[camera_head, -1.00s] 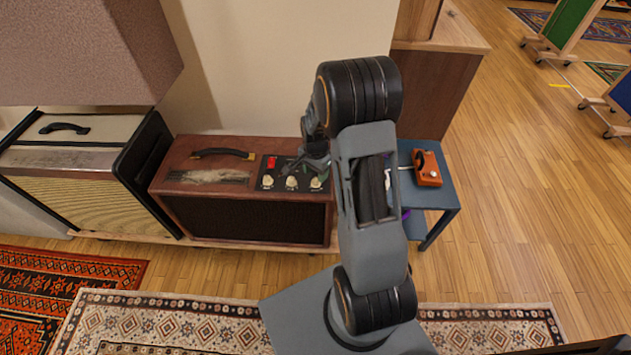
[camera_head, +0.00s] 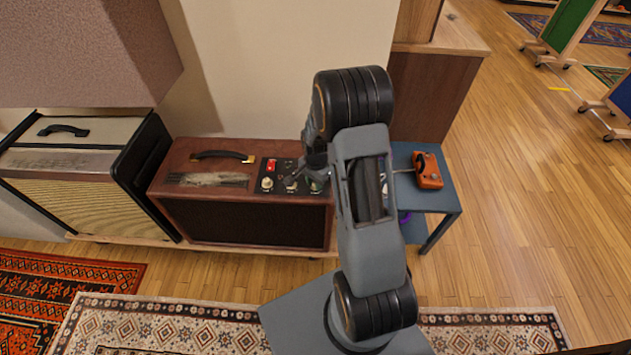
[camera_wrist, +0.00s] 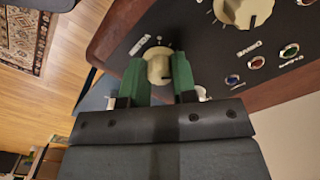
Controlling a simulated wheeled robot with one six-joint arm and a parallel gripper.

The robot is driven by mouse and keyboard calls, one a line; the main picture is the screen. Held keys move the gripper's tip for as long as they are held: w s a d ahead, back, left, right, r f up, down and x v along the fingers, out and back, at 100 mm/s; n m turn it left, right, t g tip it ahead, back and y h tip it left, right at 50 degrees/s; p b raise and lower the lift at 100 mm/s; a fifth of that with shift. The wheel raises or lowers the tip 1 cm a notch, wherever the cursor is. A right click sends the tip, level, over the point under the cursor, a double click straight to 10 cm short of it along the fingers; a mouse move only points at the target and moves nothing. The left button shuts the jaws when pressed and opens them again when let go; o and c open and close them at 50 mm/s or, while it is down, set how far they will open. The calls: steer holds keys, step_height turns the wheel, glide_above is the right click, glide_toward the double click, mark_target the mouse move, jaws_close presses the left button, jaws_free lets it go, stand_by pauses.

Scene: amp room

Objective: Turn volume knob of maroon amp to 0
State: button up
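The maroon amp (camera_head: 262,222) stands against the wall, with a black control panel (camera_head: 282,176) at its right end. Several cream knobs show there, including a left knob (camera_head: 267,184) and a middle knob (camera_head: 291,187). My gripper (camera_head: 316,183) reaches down over the rightmost knob and partly hides it. In the wrist view my green fingertips (camera_wrist: 159,72) stand on either side of a cream knob (camera_wrist: 158,63). The gap between them is about the knob's width; I cannot tell whether they press on it.
A red switch (camera_head: 271,164) and jewel lights (camera_wrist: 256,62) are on the panel. A cream amp (camera_head: 75,185) stands left. A blue-grey table (camera_head: 436,199) with an orange pedal (camera_head: 427,170) stands right. A pinkish box (camera_head: 90,55) overhangs the upper left.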

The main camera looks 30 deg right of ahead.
steer(key=c, duration=0.4)
steer(key=shift+c, duration=0.2)
steer(key=n+p, duration=0.1)
steer(key=n, duration=0.5)
steer(key=shift+n, duration=0.3)
steer(key=n+p, duration=0.1)
steer(key=n, duration=0.8)
steer(key=shift+n, duration=0.4)
steer(key=o, duration=0.9)
